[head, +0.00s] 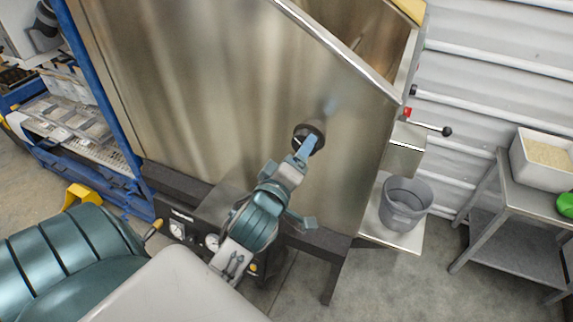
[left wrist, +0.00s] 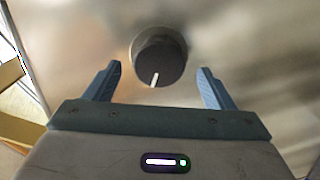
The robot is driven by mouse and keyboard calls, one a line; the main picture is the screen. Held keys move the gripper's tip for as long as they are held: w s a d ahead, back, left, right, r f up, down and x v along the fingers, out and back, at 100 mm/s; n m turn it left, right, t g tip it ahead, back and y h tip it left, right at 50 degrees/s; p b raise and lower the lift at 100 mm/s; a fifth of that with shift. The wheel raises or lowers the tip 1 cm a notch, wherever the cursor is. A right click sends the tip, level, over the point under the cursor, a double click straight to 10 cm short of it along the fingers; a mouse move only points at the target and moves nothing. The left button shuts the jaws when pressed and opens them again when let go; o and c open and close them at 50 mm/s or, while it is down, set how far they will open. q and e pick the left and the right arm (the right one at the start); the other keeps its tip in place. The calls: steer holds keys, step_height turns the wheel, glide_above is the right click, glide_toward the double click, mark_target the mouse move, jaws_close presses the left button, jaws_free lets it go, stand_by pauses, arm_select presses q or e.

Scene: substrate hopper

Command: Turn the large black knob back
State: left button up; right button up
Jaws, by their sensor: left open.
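The large black knob (head: 309,133) sits on the sloping metal side of the hopper (head: 230,80). In the left wrist view the knob (left wrist: 158,62) is round and dark, with a white mark pointing down and slightly left. My left gripper (head: 307,150) is at the knob in the head view and covers part of it. In the left wrist view my left gripper (left wrist: 160,80) is open, with one blue finger on each side of the knob. Gaps show between the fingers and the knob. My right gripper is not in view.
A control box with gauges (head: 212,242) sits below the hopper. At right are a lever with a black ball (head: 446,131), a grey bucket (head: 405,204) and a metal table (head: 510,215) with a white bin (head: 545,160). A blue rack (head: 85,100) stands at left.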

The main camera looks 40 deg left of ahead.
arm_select(q)
steer(key=p+v, duration=0.4)
steer(key=v, duration=0.3)
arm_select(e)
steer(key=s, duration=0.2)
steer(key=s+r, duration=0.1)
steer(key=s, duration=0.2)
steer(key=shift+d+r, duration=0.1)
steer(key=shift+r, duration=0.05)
